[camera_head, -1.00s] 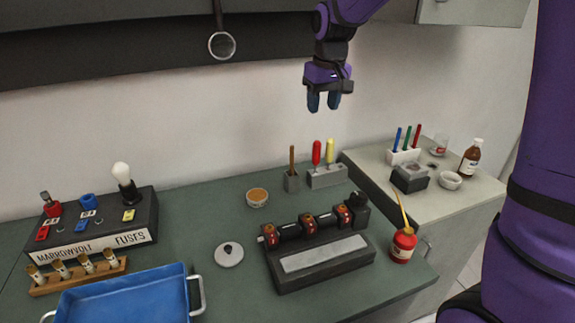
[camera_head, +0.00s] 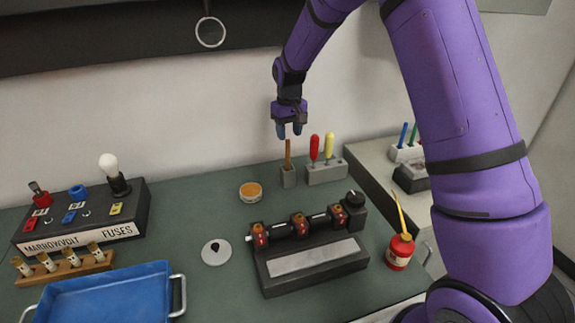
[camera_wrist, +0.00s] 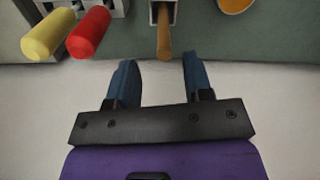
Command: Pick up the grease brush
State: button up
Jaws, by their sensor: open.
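The grease brush looks to be the tool with a plain brown wooden handle (camera_head: 288,153), standing upright in a small grey holder (camera_head: 288,177) at the back of the green bench. Its lower end is hidden in the holder. My gripper (camera_head: 289,131) is open and empty, pointing down just above the top of the handle. In the wrist view the handle (camera_wrist: 163,38) lies ahead of the two blue fingers (camera_wrist: 160,75), roughly midway between their lines, and is not between them.
Right beside the holder, a grey block (camera_head: 327,172) holds a red-handled tool (camera_head: 314,147) and a yellow-handled tool (camera_head: 329,145). A round tin (camera_head: 250,192) sits to the left. A black roller device (camera_head: 310,262) stands in front. The bench between tin and fuse box (camera_head: 85,218) is clear.

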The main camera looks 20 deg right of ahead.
aim_at(288, 148)
jog(key=shift+a+f, duration=0.15)
jog(key=shift+f, duration=1.35)
jog(key=shift+a+f, duration=0.1)
jog(key=shift+f, duration=1.35)
grip_shut()
